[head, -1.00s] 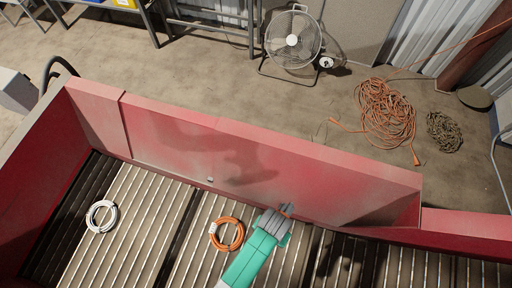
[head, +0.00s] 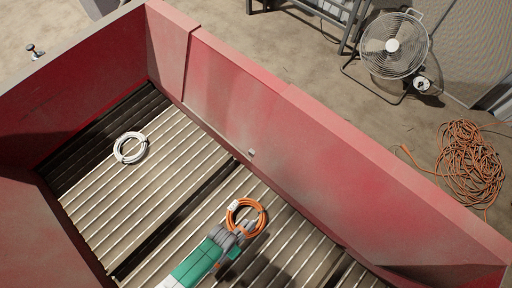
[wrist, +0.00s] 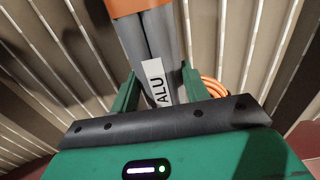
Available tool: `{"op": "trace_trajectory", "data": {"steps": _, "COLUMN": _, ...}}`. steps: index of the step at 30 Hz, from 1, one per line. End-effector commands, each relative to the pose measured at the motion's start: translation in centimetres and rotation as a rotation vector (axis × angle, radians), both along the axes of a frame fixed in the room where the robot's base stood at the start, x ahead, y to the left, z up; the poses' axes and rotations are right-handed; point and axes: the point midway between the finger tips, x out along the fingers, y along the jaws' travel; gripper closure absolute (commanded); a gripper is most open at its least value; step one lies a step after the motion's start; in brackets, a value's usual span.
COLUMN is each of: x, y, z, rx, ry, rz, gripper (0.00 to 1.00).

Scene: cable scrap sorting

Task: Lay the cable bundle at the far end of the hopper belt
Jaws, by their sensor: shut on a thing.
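My gripper (head: 226,241) is green and shut on a bundle of grey cables (wrist: 170,30) with an orange band (wrist: 130,5) and a white tag reading ALU (wrist: 153,80). In the head view the grey bundle (head: 236,236) shows just past the jaws, in front of the lower edge of an orange cable coil. The bundle's height above the hopper belt is hard to tell. The hopper belt (head: 178,178) is ribbed, pale metal inside red walls; its upper-left end is dark and bare.
An orange coil (head: 262,222) lies on the belt close to my gripper, also visible in the wrist view (wrist: 213,88). A white coil (head: 130,147) lies farther left. High red walls (head: 340,140) enclose the belt. A fan (head: 393,46) and orange cord (head: 470,165) are outside.

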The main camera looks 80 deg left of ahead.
Motion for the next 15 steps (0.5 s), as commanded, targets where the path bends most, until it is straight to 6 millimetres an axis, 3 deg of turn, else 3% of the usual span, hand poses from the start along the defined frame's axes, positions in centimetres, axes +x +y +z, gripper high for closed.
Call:
{"op": "trace_trajectory", "data": {"steps": 7, "x": 1.0, "y": -0.5, "z": -0.2, "rx": -0.001, "ry": -0.003, "rz": -0.002, "gripper": 1.0}}
{"op": "trace_trajectory", "data": {"steps": 15, "x": 7.5, "y": -4.4, "z": -1.2, "rx": 0.001, "ry": -0.004, "rz": -0.006, "gripper": 1.0}}
